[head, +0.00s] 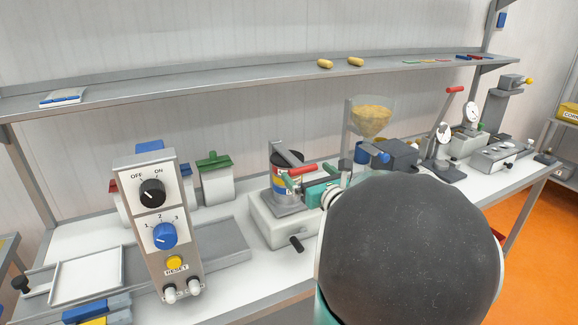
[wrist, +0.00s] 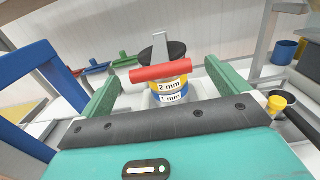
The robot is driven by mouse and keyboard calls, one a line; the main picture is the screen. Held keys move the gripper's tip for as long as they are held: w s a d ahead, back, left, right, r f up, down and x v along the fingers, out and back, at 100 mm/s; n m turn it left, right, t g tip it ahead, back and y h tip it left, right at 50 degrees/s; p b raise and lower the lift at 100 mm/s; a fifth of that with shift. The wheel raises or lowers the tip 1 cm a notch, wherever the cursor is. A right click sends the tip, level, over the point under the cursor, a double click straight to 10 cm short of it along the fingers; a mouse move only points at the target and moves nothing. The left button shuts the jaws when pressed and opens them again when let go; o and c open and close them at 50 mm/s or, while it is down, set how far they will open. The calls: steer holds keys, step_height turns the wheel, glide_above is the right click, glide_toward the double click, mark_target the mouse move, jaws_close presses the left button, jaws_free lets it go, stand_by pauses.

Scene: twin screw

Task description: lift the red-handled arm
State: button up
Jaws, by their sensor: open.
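The red handle (head: 302,170) sits at the front of a metal arm (head: 291,150) on a machine with a pale base (head: 262,222). In the wrist view the red handle (wrist: 161,73) lies crosswise, with the grey arm (wrist: 160,45) rising behind it. Behind and below it is a banded cylinder (wrist: 170,90) marked 2 mm and 1 mm. My gripper (head: 307,177) is open, and its green fingers stand to the left and right of the handle in the wrist view (wrist: 161,75). I cannot tell whether the handle is fully between them. Contact is not visible.
A control panel (head: 161,215) with knobs stands at the left front. A hopper (head: 371,118) with yellow contents and a lever with another red handle (head: 454,90) stand to the right. A shelf (head: 230,80) runs above the bench. Blue bars (wrist: 28,85) fill the wrist view's left side.

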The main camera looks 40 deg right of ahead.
mark_target(305, 170)
steer(key=x, duration=0.4)
steer(key=shift+w, duration=0.25)
steer(key=shift+s+d, duration=0.1)
steer(key=c, duration=1.1)
